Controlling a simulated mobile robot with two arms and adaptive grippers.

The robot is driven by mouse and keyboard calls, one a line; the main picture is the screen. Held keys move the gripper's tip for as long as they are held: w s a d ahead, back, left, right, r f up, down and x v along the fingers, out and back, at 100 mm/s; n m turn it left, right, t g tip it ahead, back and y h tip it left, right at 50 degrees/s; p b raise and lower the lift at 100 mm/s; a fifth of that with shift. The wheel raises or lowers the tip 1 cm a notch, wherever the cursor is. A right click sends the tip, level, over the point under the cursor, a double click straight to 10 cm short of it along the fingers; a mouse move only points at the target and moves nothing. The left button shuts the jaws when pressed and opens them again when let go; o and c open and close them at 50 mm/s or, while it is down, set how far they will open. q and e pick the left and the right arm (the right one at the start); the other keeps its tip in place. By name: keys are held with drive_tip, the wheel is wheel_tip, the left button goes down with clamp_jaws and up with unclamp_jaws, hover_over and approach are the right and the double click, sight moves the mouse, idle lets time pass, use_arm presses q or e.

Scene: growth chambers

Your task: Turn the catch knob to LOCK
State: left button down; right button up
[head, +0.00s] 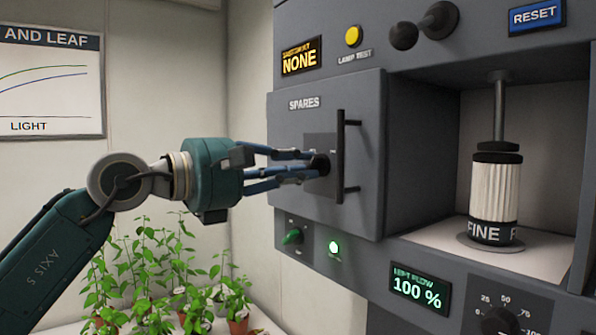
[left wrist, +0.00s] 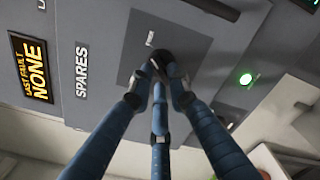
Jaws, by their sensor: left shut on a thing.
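The catch knob (head: 319,165) is a small dark round knob on a dark plate (head: 322,188) on the grey SPARES door (head: 290,125). In the left wrist view the knob (left wrist: 161,60) sits between my fingertips, partly hidden by them. A short pale mark shows on the plate just above it. The plate's lettering is too small to read. My left gripper (head: 308,165) has its blue fingers closed around the knob; it also shows in the left wrist view (left wrist: 162,75). My right gripper is not in view.
A vertical black handle (head: 340,155) stands out just right of the knob. Right of the door is an open bay (head: 430,140) holding a ribbed white FINE cartridge (head: 496,190). Potted plants (head: 165,280) stand lower left.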

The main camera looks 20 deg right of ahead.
use_arm(q)
drive_tip(key=shift+s+f+n+b, duration=0.1)
drive_tip(key=shift+n+b, duration=1.65)
drive_tip(key=shift+n, duration=1.05)
drive_tip(key=shift+s+f+n+b, duration=0.15)
drive_tip(key=shift+n+b, duration=1.6)
drive_tip(key=shift+n, duration=1.05)
drive_tip(key=shift+s+n+b, duration=0.1)
drive_tip(key=shift+n+b, duration=1.65)
drive_tip(key=shift+n, duration=1.05)
drive_tip(key=c, duration=1.6)
unclamp_jaws()
drive_tip(key=shift+c, duration=0.2)
drive_tip(key=v, duration=1.2)
